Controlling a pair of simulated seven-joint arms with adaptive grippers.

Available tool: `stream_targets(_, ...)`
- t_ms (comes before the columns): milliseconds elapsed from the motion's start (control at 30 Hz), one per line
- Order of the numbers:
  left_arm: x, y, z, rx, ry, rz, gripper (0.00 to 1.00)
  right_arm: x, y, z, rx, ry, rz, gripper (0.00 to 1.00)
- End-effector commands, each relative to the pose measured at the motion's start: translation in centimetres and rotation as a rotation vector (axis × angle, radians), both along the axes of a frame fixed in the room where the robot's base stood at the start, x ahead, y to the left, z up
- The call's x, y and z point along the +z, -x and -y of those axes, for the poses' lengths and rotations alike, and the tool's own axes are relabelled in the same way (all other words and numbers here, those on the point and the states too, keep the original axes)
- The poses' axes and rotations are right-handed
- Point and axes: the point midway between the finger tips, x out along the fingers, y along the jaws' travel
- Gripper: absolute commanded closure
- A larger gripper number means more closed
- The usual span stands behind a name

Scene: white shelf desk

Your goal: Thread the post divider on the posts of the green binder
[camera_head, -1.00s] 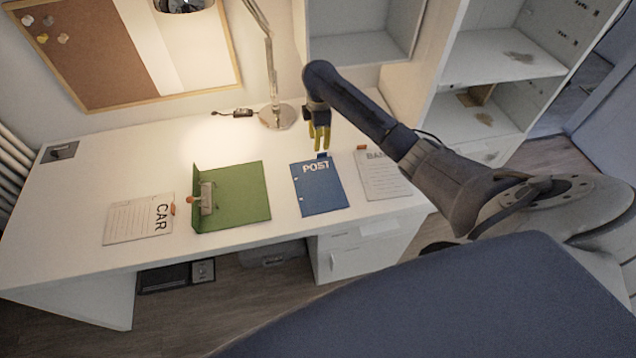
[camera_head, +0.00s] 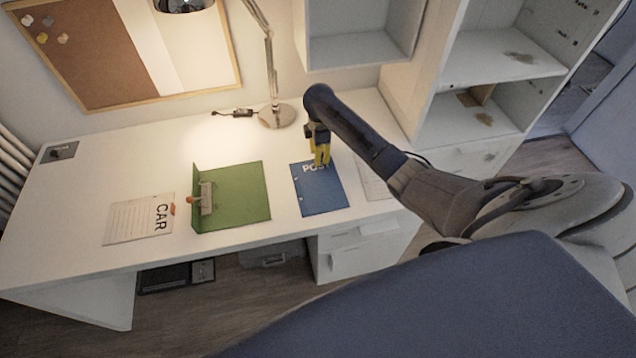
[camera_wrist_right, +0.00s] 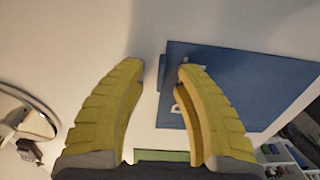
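The blue post divider (camera_head: 320,193) lies flat on the white desk, right of the open green binder (camera_head: 242,196). The binder's post mechanism (camera_head: 206,198) stands near its left side. My right gripper (camera_head: 321,163) is over the top edge of the divider and covers part of its "POST" lettering. The blue divider (camera_wrist_right: 235,80) shows behind the right finger there. My left gripper is not in view.
A "CAR" divider (camera_head: 140,220) lies left of the binder. Another white divider (camera_head: 372,180) lies right of the blue one, partly behind my right arm. A desk lamp base (camera_head: 277,116) stands behind. The desk's left part is mostly clear.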

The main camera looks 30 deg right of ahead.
Motion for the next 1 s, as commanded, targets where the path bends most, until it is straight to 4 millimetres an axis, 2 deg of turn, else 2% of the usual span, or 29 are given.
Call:
stream_targets(167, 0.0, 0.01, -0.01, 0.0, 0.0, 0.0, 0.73, 0.02, -0.01, -0.03, 0.0, -0.001, 0.0, 0.67)
stream_targets(400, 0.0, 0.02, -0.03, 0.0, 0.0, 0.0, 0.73, 0.04, -0.02, -0.04, 0.0, -0.001, 0.0, 0.95)
stream_targets(467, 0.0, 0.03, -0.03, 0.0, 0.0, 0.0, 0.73, 0.04, -0.02, -0.04, 0.0, -0.001, 0.0, 1.0)
stream_targets(1000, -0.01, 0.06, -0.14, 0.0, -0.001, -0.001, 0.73, 0.11, -0.03, -0.03, 0.0, -0.001, 0.0, 1.0)
